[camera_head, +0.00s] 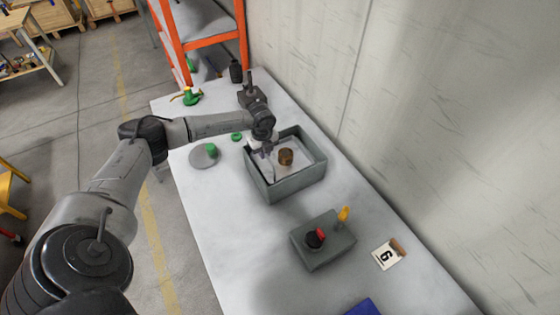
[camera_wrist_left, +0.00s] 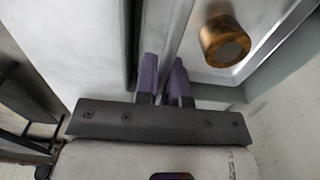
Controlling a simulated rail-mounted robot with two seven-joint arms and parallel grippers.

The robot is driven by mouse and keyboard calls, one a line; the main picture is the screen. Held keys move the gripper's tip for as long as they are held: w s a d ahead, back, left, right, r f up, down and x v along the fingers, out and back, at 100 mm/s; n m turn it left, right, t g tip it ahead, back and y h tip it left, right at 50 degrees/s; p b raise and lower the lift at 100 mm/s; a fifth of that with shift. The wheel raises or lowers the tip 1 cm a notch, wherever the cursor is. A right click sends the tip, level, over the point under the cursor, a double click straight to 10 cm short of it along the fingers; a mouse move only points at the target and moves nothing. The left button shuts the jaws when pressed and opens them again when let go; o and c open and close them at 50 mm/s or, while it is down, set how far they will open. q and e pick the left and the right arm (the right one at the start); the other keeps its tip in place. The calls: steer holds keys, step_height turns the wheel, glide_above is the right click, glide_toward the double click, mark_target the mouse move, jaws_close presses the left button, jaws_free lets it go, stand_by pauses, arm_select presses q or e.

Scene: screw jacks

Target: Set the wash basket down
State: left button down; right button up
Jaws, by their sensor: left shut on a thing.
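The wash basket (camera_head: 305,163) is a pale metal tray within the walls of a dark grey open box (camera_head: 288,187). A brass cylinder (camera_head: 286,157) stands in it. My left gripper (camera_head: 266,151) reaches down at the box's left side and is shut on the wash basket. In the left wrist view, the purple fingers of my left gripper (camera_wrist_left: 163,68) pinch a thin upright edge beside the basket (camera_wrist_left: 197,72), with the brass cylinder (camera_wrist_left: 225,42) to the right. Whether the basket touches the box floor is hidden. My right gripper is out of view.
A grey control box (camera_head: 322,242) with a red-and-black knob and yellow lever stands nearer on the table (camera_head: 215,225). A number 6 card (camera_head: 386,255) lies to its right. A grey disc with a green piece (camera_head: 205,155) lies left of the box. The wall bounds the right side.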

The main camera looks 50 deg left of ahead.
mark_target(265, 169)
arm_select(q)
steer(key=shift+f, duration=0.2)
steer(key=shift+f+b, duration=0.95)
steer(key=shift+f, duration=0.55)
steer(key=shift+f+b, duration=0.9)
steer(key=shift+f, duration=0.65)
steer(key=c, duration=1.7)
jaws_free()
steer(key=shift+s, duration=0.1)
steer(key=o, duration=0.7)
steer(key=shift+r, duration=0.1)
steer(key=shift+r, duration=0.1)
step_height(265, 169, up, 10)
steer(key=p, duration=0.8)
steer(key=shift+p, duration=0.35)
